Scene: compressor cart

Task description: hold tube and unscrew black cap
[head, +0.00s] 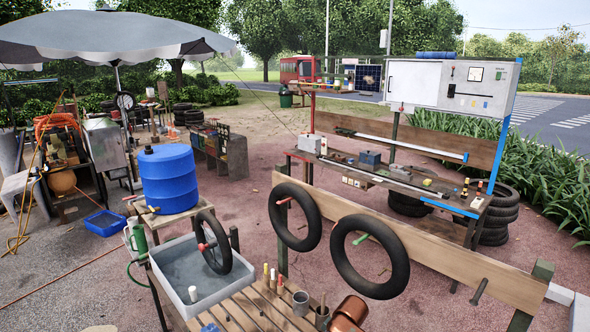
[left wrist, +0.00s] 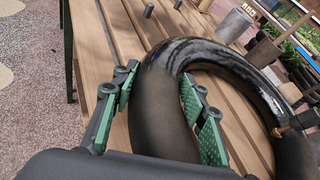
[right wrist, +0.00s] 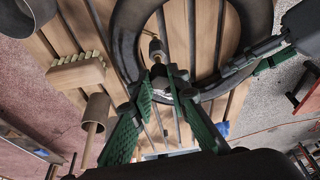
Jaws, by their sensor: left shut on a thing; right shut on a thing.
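A black inner tube (left wrist: 158,105) lies over a slatted wooden bench in the left wrist view. My left gripper (left wrist: 163,108) is shut around its near side, one green-padded finger on each side. A brass valve (left wrist: 283,131) stands out from the tube at the right. In the right wrist view the tube (right wrist: 258,20) curves across the top, with the brass valve (right wrist: 156,50) inside its ring. My right gripper (right wrist: 165,76) is shut at the valve's end on a small dark piece, apparently the black cap, mostly hidden by the fingertips. Neither gripper shows in the head view.
The slatted bench (head: 240,314) holds a brush (right wrist: 76,73), a cup with a wooden handle (right wrist: 97,106) and small bottles. A water basin (head: 205,291) adjoins it. Two tubes hang on a wooden board (head: 440,254) beyond. A blue barrel (head: 168,180) stands at left.

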